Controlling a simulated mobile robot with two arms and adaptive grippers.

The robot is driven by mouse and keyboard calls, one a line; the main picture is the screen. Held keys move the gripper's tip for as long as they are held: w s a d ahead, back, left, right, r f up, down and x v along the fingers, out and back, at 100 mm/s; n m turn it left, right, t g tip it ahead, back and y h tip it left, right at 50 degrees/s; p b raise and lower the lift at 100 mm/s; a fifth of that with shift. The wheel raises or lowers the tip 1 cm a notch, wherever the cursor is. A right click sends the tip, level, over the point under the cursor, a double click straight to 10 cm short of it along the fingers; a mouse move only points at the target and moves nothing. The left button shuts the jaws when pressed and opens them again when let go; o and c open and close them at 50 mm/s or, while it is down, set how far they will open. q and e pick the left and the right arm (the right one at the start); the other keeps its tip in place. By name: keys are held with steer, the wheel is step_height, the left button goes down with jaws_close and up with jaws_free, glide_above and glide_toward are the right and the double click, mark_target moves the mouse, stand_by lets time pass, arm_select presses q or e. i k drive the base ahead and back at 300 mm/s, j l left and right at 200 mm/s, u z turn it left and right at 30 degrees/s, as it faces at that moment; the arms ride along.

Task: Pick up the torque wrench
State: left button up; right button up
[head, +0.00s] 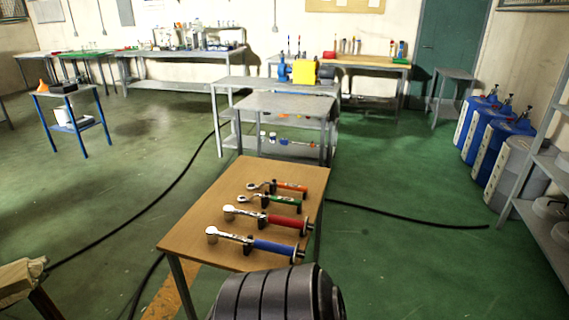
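Several wrenches lie side by side on a small brown-topped table (195,225) in the middle of the head view. From far to near, they are a torque wrench with an orange handle (291,187), one with a green handle (284,200), a larger one with a red handle (283,221) and a larger one with a blue handle (274,247). Their metal heads point left, and small black holders show along them. Neither of my grippers is in view. A dark ribbed part of my own body covers the table's near edge.
Grey metal tables (285,105) stand behind the wrench table. Blue and grey containers (495,140) and a shelf rack (552,165) are at the right. A small blue-legged table (68,92) stands at the left. Black cables (140,213) cross the otherwise open green floor.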

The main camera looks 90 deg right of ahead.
mark_target(212, 234)
steer(key=z, duration=2.3)
steer(key=l+z, duration=0.15)
